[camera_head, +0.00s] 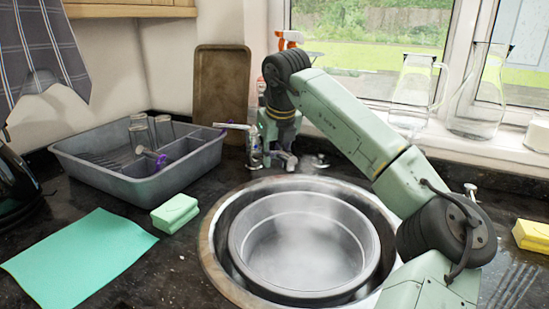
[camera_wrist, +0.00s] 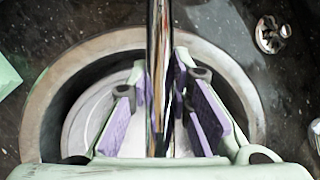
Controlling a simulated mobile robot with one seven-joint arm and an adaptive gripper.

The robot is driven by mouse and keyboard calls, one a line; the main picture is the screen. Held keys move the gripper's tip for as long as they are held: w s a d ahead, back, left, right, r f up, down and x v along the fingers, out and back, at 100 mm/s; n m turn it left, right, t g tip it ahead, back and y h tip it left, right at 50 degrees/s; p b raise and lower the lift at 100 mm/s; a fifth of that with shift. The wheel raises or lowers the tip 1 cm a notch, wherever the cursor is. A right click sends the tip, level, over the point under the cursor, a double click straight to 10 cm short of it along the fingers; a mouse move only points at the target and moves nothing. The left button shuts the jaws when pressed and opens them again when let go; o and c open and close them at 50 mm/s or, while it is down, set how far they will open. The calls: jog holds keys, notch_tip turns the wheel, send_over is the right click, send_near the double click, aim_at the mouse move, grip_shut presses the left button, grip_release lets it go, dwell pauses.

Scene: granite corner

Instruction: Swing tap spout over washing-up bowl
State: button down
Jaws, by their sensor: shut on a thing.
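The chrome tap (camera_head: 254,152) stands behind the round sink, partly hidden by my arm. A pale bar-like part of it points left. The grey round washing-up bowl (camera_head: 238,262) sits in the sink, with steam rising from it. My gripper (camera_head: 287,163) is at the tap, above the bowl's far edge. In the wrist view the shiny spout (camera_wrist: 160,75) runs between the purple-padded fingers of my gripper (camera_wrist: 165,110), which is shut on it. The bowl (camera_wrist: 88,112) shows below, mostly to the left of the spout. The spout's tip is hard to make out.
A grey dish rack (camera_head: 120,185) with glasses stands left, beside a green sponge (camera_head: 175,213) and green cloth (camera_head: 80,257). A brown tray (camera_head: 221,85) leans on the wall. Glass jugs (camera_head: 412,90) stand on the sill. A yellow sponge (camera_head: 533,236) lies right.

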jog(key=shift+s+a, duration=0.1)
jog(key=c, duration=1.4)
grip_release()
jog(key=shift+c, duration=0.2)
jog(key=v, duration=1.2)
